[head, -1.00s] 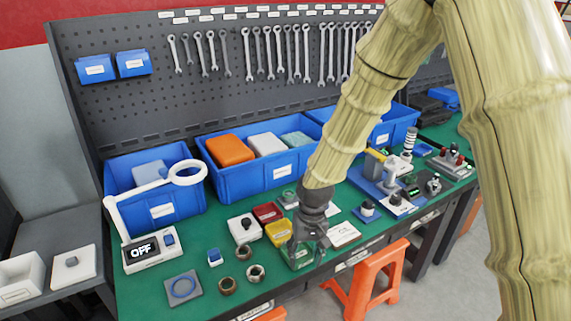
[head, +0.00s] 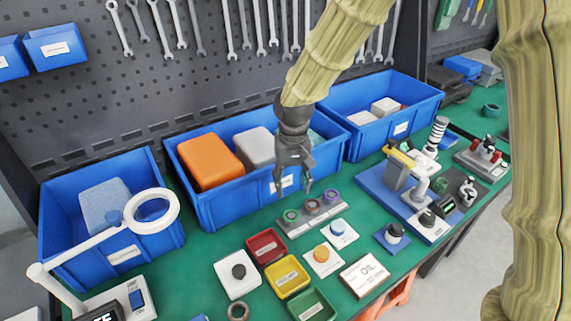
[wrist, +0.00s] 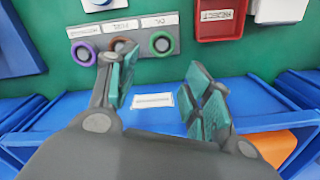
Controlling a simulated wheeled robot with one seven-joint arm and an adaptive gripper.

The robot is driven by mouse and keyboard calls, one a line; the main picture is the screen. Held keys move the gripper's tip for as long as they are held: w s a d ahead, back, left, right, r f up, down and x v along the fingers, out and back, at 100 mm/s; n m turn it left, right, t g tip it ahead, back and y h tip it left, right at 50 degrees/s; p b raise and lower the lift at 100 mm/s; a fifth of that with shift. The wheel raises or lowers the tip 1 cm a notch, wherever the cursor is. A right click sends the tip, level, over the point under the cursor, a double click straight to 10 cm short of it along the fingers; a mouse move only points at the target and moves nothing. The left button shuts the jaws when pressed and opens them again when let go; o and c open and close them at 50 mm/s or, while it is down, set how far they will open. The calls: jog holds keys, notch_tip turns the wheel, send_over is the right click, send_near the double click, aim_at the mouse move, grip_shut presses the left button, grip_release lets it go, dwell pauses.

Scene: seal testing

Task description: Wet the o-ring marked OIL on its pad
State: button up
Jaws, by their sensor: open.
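A grey holder (head: 290,232) on the green bench carries three o-rings: green (head: 291,216), brown (head: 312,206) and purple (head: 332,196). A white flat block (head: 364,273) printed OIL lies at the bench's front right. My gripper (head: 292,190) is open and empty, above and behind the holder near the blue bin's front. Its teal-padded fingers (wrist: 162,88) stand apart in the wrist view.
Red (head: 267,245), yellow (head: 287,276) and green (head: 311,305) trays stand in front of the holder. White plates bear orange (head: 321,253), blue (head: 338,228) and black (head: 239,271) discs. Blue bins (head: 243,203) line the back. A blue-based fixture (head: 384,191) stands right.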

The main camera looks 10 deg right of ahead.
aim_at(291, 215)
jog(key=s+f, duration=0.3)
jog(key=shift+p, duration=0.4)
jog(key=w+f, duration=0.2)
jog(key=f, duration=0.3)
jog(key=shift+w+f, duration=0.15)
jog(key=shift+w, duration=0.25)
jog(key=shift+f, duration=0.3)
jog(key=shift+s+f+p, duration=0.15)
jog(key=shift+s+p, duration=0.1)
jog(key=shift+p, duration=0.05)
jog(key=shift+s, duration=0.55)
jog(key=shift+w+f, duration=0.45)
jog(key=shift+w, duration=0.1)
jog(key=shift+s+r, duration=0.25)
jog(key=shift+s, duration=0.05)
jog(key=c, duration=0.5)
jog(key=shift+c, duration=1.2)
jog(key=o, duration=0.3)
jog(key=shift+w+f, duration=0.1)
jog(key=shift+c, duration=0.5)
